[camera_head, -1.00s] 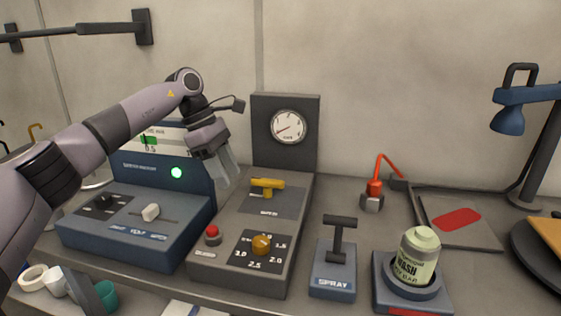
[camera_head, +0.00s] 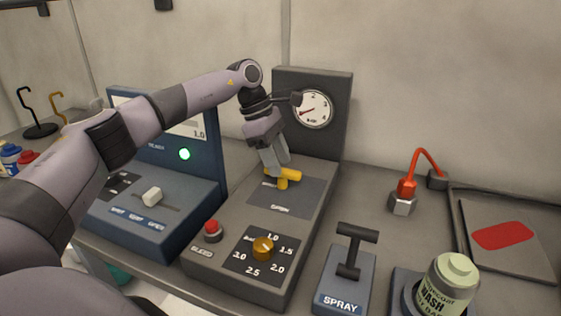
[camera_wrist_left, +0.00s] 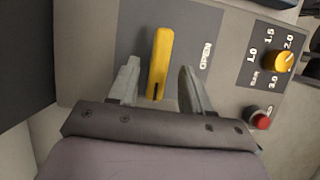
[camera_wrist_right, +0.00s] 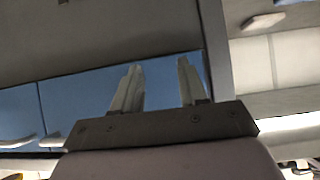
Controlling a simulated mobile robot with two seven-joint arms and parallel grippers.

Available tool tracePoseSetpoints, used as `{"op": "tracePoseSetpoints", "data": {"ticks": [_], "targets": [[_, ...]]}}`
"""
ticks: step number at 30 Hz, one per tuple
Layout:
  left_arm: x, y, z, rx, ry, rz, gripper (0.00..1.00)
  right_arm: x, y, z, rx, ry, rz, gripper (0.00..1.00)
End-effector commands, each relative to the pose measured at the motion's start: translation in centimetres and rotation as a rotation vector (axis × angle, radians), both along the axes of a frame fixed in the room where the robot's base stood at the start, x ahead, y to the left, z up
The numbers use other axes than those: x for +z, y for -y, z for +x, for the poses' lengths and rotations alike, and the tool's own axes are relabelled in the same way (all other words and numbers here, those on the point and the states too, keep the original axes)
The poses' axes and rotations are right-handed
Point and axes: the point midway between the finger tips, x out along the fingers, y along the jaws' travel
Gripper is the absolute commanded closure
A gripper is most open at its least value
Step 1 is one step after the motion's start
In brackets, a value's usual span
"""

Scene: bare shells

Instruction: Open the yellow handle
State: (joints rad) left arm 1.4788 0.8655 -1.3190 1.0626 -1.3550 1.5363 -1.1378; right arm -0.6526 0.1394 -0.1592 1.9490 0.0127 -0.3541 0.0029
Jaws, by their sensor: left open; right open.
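The yellow handle (camera_head: 289,176) sits on the sloped top of the grey gauge console, below the gauge. In the left wrist view the handle (camera_wrist_left: 160,62) lies lengthwise between the fingers, beside the printed word OPEN. My left gripper (camera_head: 276,168) is at the handle's left end in the head view. In the left wrist view its fingers (camera_wrist_left: 158,88) are open, one on each side of the handle, with gaps visible. My right gripper (camera_wrist_right: 158,82) is open and empty in its own wrist view, away from the console; it is not seen in the head view.
The grey console (camera_head: 225,245) also carries a red button (camera_head: 213,228), a yellow dial (camera_head: 263,247) and a round gauge (camera_head: 313,110). A blue console (camera_head: 185,215) stands to its left. A SPRAY lever (camera_head: 352,255) and a green bottle (camera_head: 449,285) stand to its right.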

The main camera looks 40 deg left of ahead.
Motion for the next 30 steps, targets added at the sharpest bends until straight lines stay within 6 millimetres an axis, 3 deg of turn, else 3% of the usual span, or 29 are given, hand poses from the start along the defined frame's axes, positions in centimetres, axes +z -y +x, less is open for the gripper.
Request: {"op": "tracePoseSetpoints", "data": {"ticks": [4, 12, 13, 17, 18, 30], "targets": [[-1.08, 0.46, 0.08, 0.0, -0.001, 0.0, 0.51, 0.17, -0.01, 0.0, 0.0, 0.0, 0.0, 0.57], [-1.32, 0.56, 0.11, 0.0, 0.0, 0.0, 0.51, 0.17, -0.01, 0.02, 0.0, 0.0, 0.0, 0.57], [-1.32, 0.56, 0.11, 0.0, 0.0, 0.0, 0.54, 0.17, -0.01, 0.02, 0.0, 0.0, 0.0, 0.57], [-1.31, 0.56, 0.11, 0.0, 0.0, 0.0, 0.97, 0.19, -0.01, 0.06, 0.0, 0.001, 0.0, 0.57], [-1.3, 0.56, 0.11, 0.0, 0.0, 0.0, 1.0, 0.2, -0.02, 0.08, 0.0, 0.002, 0.0, 0.57], [-1.26, 0.56, 0.04, 0.058, -0.001, -0.001, 1.0, 0.39, -0.01, 0.15, 0.0, 0.003, 0.001, 0.57]]}}
